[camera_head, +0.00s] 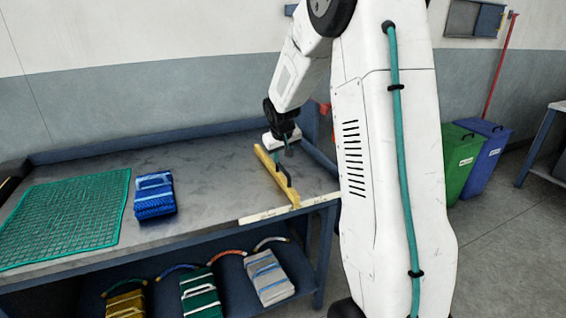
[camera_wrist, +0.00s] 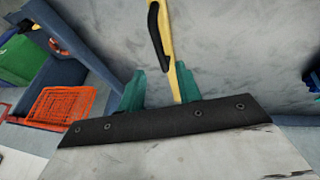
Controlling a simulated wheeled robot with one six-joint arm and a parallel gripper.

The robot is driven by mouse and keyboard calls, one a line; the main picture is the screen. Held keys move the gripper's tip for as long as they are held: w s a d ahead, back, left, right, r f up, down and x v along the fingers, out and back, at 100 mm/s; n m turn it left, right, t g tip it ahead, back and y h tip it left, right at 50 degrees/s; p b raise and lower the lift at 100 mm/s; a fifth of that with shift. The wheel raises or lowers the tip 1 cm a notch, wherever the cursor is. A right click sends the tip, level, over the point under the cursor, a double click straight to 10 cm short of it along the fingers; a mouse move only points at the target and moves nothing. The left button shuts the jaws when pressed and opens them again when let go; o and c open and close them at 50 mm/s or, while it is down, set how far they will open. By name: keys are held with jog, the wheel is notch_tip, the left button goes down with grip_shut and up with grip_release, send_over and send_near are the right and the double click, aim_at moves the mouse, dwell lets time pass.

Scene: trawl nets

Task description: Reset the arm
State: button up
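My gripper (camera_head: 280,156) hangs from my white arm over the right end of the grey table (camera_head: 218,165). In the wrist view its two teal fingers (camera_wrist: 160,88) stand apart, with a clear gap between them. A yellow bar with a black handle (camera_head: 276,178) lies on the table beneath and in front of the gripper. The yellow bar also shows between and beyond the fingers in the wrist view (camera_wrist: 164,42), closer to the right finger. I cannot tell whether that finger touches it.
A teal net (camera_head: 65,218) and a blue folded bundle (camera_head: 153,194) lie on the table's left. Several bundles, one green (camera_head: 200,297), sit on the shelf below. Green (camera_head: 462,158) and blue (camera_head: 487,160) bins stand right. An orange basket (camera_wrist: 62,104) shows in the wrist view.

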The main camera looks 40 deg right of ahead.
jog(key=shift+v, duration=0.8)
jog(key=s+a+r+n+y, duration=0.1)
jog(key=s+a+r, duration=0.2)
jog(key=s+a, duration=0.6)
jog(key=s+a+r+n+g+y, duration=0.1)
jog(key=s+a+r, duration=0.3)
jog(key=s+a, duration=0.4)
jog(key=s+a+r+g+y, duration=0.1)
jog(key=s+a+r, duration=0.2)
jog(key=s+a, duration=0.6)
jog(key=s, duration=0.9)
jog(key=shift+s+a+r+n, duration=0.35)
jog(key=shift+n, duration=0.05)
